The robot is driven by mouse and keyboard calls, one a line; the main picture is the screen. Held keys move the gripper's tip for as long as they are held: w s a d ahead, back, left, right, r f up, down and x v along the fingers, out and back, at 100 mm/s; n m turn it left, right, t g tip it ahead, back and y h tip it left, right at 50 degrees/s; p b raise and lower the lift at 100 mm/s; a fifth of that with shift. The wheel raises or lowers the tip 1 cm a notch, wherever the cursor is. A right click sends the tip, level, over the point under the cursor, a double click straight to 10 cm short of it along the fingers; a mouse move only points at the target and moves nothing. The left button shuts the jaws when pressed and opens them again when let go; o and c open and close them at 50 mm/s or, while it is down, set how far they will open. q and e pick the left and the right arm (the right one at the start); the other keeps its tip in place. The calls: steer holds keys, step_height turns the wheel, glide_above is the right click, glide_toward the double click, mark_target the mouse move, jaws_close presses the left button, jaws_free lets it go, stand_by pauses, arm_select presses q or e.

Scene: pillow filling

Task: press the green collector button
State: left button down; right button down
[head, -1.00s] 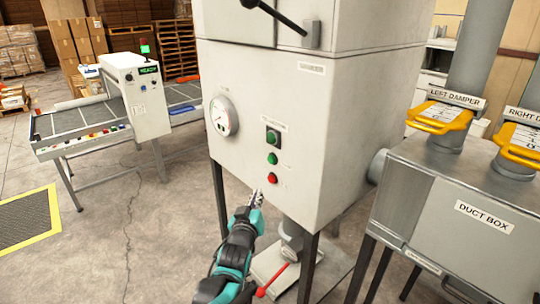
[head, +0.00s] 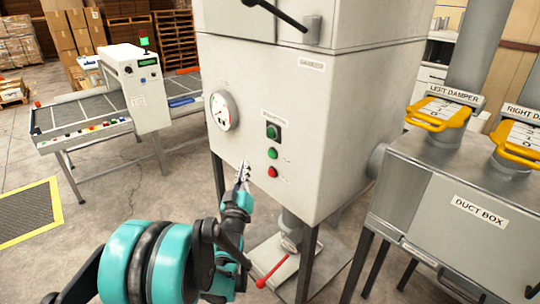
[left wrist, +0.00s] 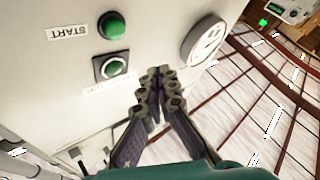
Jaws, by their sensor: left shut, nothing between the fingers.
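The collector cabinet (head: 320,130) is a pale box on legs. Its front carries a green button in a dark square frame (head: 273,132), a round green button (head: 272,153) below it and a red button (head: 272,171) lowest. In the left wrist view, the picture is inverted: the round green button (left wrist: 111,25) sits beside a START label, and the framed one (left wrist: 114,67) is closer to my fingers. My left gripper (head: 243,172) is shut and empty, left of and slightly below the buttons, apart from them. My right gripper is out of view.
A round gauge (head: 223,110) is on the panel, upper left of the gripper. A red-handled lever (head: 268,274) is below the cabinet. A duct box (head: 470,215) with yellow damper handles (head: 440,113) stands right; a conveyor (head: 85,125) stands back left.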

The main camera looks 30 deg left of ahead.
arm_select(q)
steer(key=w+d, duration=0.2)
steer(key=w, duration=0.4)
steer(key=shift+w+d, duration=0.3)
steer(key=shift+d, duration=0.05)
steer(key=shift+w, duration=0.1)
stand_by(1.1)
steer(key=shift+w+d, duration=0.2)
steer(key=shift+w, duration=0.1)
steer(key=shift+w+d, duration=0.2)
steer(key=shift+w, duration=0.25)
stand_by(0.7)
steer(key=shift+s+a, duration=0.1)
steer(key=shift+s, duration=0.05)
steer(key=shift+s+a+b, duration=0.3)
steer(key=shift+s, duration=0.45)
steer(key=s, duration=0.1)
steer(key=s+a, duration=0.1)
steer(key=s, duration=0.1)
steer(key=s+a, duration=0.1)
steer(key=shift+s, duration=0.3)
